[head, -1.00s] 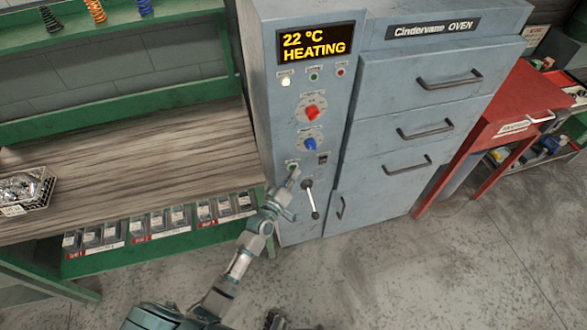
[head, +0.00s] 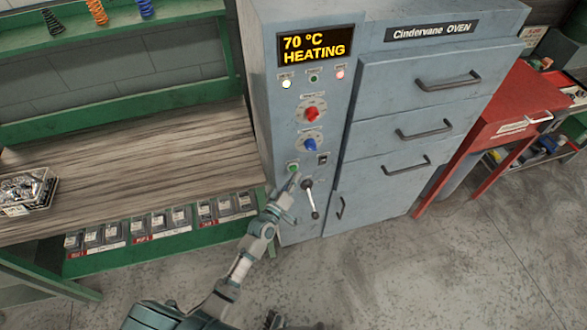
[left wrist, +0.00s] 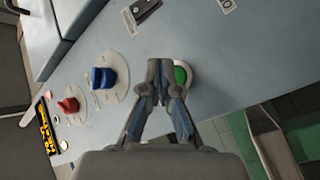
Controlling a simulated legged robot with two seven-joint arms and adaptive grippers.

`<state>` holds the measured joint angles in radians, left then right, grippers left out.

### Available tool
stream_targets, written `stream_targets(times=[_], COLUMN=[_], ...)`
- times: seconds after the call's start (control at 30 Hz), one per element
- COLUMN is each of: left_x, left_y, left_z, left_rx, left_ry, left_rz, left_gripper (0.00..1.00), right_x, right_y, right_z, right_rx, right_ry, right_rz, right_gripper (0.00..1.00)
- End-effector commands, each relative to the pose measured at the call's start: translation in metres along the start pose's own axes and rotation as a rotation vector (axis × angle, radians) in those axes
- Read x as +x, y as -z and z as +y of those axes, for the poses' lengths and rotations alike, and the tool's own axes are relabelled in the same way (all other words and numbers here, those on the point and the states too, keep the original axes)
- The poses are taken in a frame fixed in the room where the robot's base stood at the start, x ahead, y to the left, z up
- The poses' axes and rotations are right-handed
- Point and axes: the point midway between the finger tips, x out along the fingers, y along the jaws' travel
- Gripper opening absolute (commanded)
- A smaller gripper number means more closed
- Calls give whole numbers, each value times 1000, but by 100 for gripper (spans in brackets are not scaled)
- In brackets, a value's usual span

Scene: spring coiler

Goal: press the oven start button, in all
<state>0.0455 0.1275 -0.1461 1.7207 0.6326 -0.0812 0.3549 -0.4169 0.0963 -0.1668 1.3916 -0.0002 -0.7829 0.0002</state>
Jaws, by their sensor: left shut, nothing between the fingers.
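The grey oven (head: 400,110) stands in the middle of the head view, and its display (head: 314,44) reads "70 °C HEATING". The green start button (head: 292,168) sits low on the control panel, below the blue knob (head: 310,145). My left gripper (head: 293,181) is shut and empty, with its fingertips right at the button. In the left wrist view the fingertips (left wrist: 160,82) overlap the left part of the green button (left wrist: 182,75); I cannot tell whether they touch it.
A red knob (head: 311,113) sits above the blue one, and a lever (head: 312,199) is just right of my left gripper. A wooden workbench (head: 130,170) with a green frame is at the left. A red cabinet (head: 520,105) stands at the right.

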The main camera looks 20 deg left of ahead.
Motion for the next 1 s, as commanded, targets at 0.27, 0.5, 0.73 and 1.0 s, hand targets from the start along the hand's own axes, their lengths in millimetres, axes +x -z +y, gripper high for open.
stream_targets(times=[0.27, 0.5, 0.73, 1.0], left_x=[-10, -26, -35, -35], left_y=[-6, -18, -25, -26], left_z=[8, 21, 26, 25], left_rx=[-2, 0, -1, -1], left_ry=[1, 1, 1, 1], left_rz=[-2, -2, -1, -1], left_gripper=[0, 0, 0, 0], right_x=[-9, -22, -26, -25], right_y=[3, 8, 9, 9], right_z=[1, 2, 2, 2], right_rx=[0, 0, 0, 0], right_ry=[-1, -2, -2, -2], right_rz=[4, 9, 10, 10], right_gripper=[40, 40, 40, 40])
